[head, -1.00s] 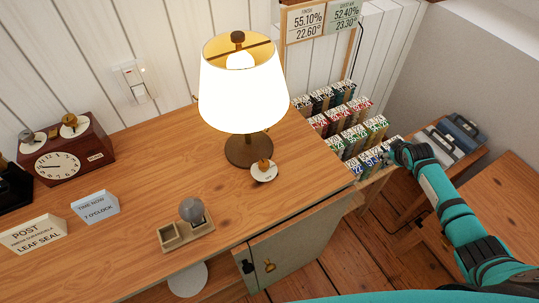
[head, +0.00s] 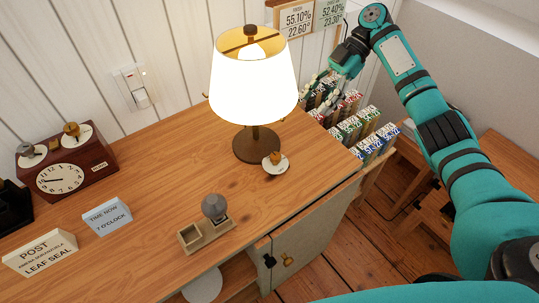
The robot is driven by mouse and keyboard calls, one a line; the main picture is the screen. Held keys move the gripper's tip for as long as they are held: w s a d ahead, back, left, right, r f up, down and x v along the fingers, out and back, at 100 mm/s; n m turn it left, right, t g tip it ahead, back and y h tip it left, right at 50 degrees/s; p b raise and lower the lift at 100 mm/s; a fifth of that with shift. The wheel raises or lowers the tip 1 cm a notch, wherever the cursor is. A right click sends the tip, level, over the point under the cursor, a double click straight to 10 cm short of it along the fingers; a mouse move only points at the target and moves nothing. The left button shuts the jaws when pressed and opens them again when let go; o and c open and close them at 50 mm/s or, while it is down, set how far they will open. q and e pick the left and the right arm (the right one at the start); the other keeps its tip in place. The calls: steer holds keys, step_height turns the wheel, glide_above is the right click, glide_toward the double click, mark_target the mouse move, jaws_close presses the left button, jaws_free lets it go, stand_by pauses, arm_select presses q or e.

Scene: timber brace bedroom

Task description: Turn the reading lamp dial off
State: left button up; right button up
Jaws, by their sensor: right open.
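The reading lamp (head: 254,85) stands on the wooden desk, its white shade glowing brightly. Its dark round base (head: 256,146) rests on the desktop. The dial (head: 275,163), a small white disc with a brass knob, lies on the desk just right of the base. My right gripper (head: 319,95) is open and empty, pointing down to the right of the lampshade, in front of the rack of small boxes. It is apart from the dial, and its fingers are partly hard to make out against the boxes. My left gripper is not in view.
A rack of small labelled boxes (head: 352,126) stands beyond the desk's right edge. A small wooden holder with a grey knob (head: 215,208) is near the front edge. A clock (head: 62,177) and signs (head: 40,252) stand left. The desktop around the dial is clear.

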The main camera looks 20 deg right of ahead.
steer(key=p, duration=0.2)
glide_toward(276, 155)
steer(key=x, duration=0.8)
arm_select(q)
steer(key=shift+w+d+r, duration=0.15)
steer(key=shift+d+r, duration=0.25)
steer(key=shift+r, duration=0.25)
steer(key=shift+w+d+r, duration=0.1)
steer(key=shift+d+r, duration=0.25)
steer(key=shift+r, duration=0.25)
arm_select(e)
steer(key=shift+s+a+f, duration=0.15)
steer(key=shift+a+f, duration=0.2)
steer(key=shift+f, duration=0.05)
jaws_close()
